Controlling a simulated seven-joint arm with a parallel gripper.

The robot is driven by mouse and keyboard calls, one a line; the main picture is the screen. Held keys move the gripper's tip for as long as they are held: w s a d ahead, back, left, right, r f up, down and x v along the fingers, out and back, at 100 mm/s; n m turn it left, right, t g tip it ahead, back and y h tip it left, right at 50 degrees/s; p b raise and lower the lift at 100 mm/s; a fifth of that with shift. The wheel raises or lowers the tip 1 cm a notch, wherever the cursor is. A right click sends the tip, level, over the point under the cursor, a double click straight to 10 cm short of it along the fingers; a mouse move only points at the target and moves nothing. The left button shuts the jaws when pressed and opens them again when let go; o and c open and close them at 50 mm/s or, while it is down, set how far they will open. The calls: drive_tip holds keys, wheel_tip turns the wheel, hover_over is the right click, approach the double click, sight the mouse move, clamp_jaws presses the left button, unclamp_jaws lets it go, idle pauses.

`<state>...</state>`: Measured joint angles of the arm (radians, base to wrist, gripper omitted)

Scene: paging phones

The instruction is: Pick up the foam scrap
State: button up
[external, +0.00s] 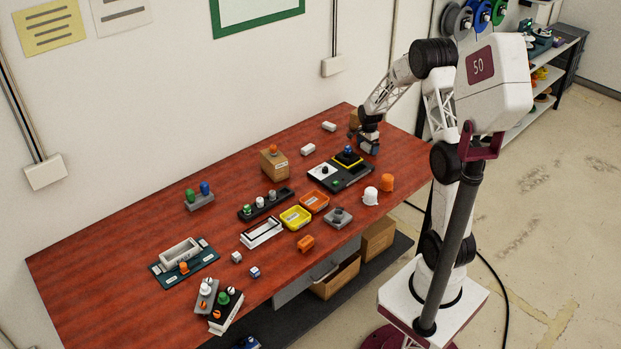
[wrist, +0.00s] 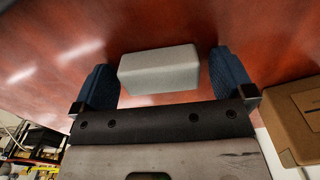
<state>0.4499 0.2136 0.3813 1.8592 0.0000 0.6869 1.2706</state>
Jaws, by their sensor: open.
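In the wrist view a pale grey-white block (wrist: 158,70), which looks like the foam scrap, lies on the red-brown table between the two blue fingers of my gripper (wrist: 161,62). The jaws are open, with a gap to the block on each side. In the external view my gripper (external: 364,142) is low at the far right part of the table. Two small white blocks lie left of it, one nearer (external: 308,149) and one toward the wall (external: 329,126). I cannot tell which one the wrist view shows.
A cardboard box (wrist: 303,118) is close to my gripper at the right of the wrist view. A black-and-white device with a yellow-edged pad (external: 341,170) stands just in front. Orange (external: 387,182) and white (external: 371,196) caps stand near the table edge. The wall side is fairly clear.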

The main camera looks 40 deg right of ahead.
sight(372, 144)
idle(0.5)
drive_tip(key=c, duration=0.9)
drive_tip(key=shift+r, duration=0.7)
drive_tip(key=shift+s+a+r, duration=0.1)
drive_tip(key=shift+s+r, duration=0.1)
drive_tip(key=shift+r, duration=0.35)
drive_tip(key=shift+s+a+r, duration=0.1)
drive_tip(key=shift+s+r, duration=0.1)
drive_tip(key=shift+r, duration=0.35)
drive_tip(key=s+a, duration=0.2)
drive_tip(key=s, duration=0.2)
drive_tip(key=s+a+r, duration=0.1)
drive_tip(key=s+a, duration=0.1)
drive_tip(key=s, duration=0.3)
drive_tip(key=s+a, duration=0.2)
drive_tip(key=s, duration=0.2)
drive_tip(key=shift+s+a+r, duration=0.2)
drive_tip(key=shift+s, duration=0.15)
